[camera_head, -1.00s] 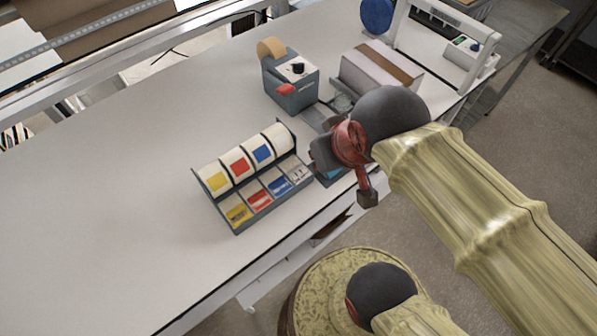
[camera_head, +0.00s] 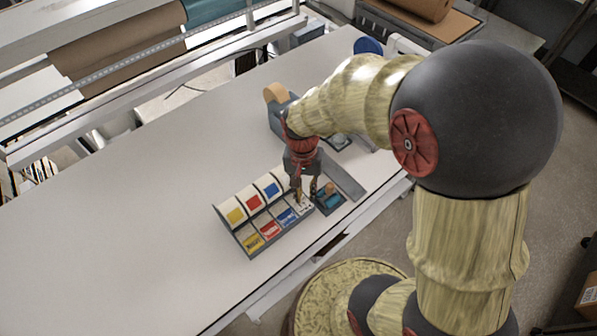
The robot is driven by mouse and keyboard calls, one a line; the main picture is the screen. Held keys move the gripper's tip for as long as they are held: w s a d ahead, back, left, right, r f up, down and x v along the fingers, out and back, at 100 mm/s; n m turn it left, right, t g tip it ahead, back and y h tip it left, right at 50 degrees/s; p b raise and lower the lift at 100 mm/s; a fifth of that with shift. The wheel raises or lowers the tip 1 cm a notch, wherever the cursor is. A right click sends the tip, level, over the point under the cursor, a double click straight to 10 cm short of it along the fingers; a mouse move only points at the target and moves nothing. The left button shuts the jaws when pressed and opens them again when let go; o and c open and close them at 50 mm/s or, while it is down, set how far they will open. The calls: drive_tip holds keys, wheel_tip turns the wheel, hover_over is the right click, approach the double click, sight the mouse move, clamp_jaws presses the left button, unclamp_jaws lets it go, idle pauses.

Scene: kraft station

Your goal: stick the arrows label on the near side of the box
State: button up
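The label dispenser (camera_head: 240,238) stands on the bench with yellow, red and blue rolls and, at its right end, a whitish label (camera_head: 304,209) that is likely the arrows one; its print is too small to read. My gripper (camera_head: 305,196) points down over this right end. Its two fingers look apart, with a gap between them. Whether they touch the label cannot be told. The box is hidden behind my arm now; the earlier view shows it pale with a brown tape strip, at the back right of the bench.
A small teal item with a wooden knob (camera_head: 329,189) stands close right of my gripper. The tape dispenser (camera_head: 277,107) is behind, partly covered by my arm. The bench (camera_head: 120,215) is clear to the left. A blue disc (camera_head: 368,46) is at the far end.

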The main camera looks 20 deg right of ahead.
sight(304, 205)
drive_tip(key=w+f+m, duration=0.1)
drive_tip(key=m, duration=0.1)
drive_tip(key=w+f+m, duration=0.1)
drive_tip(key=w+m, duration=0.1)
drive_tip(key=m, duration=0.1)
drive_tip(key=w+m, duration=0.1)
drive_tip(key=m, duration=0.2)
drive_tip(key=shift+w+f+t, duration=0.3)
drive_tip(key=shift+w+f, duration=0.05)
drive_tip(key=shift+f, duration=0.05)
drive_tip(key=shift+f+b, duration=0.1)
drive_tip(key=shift+b, duration=0.2)
drive_tip(key=shift+s+f+b, duration=0.2)
drive_tip(key=shift+f+b, duration=2.4)
drive_tip(key=shift+f, duration=1.2)
drive_tip(key=c, duration=0.3)
clamp_jaws()
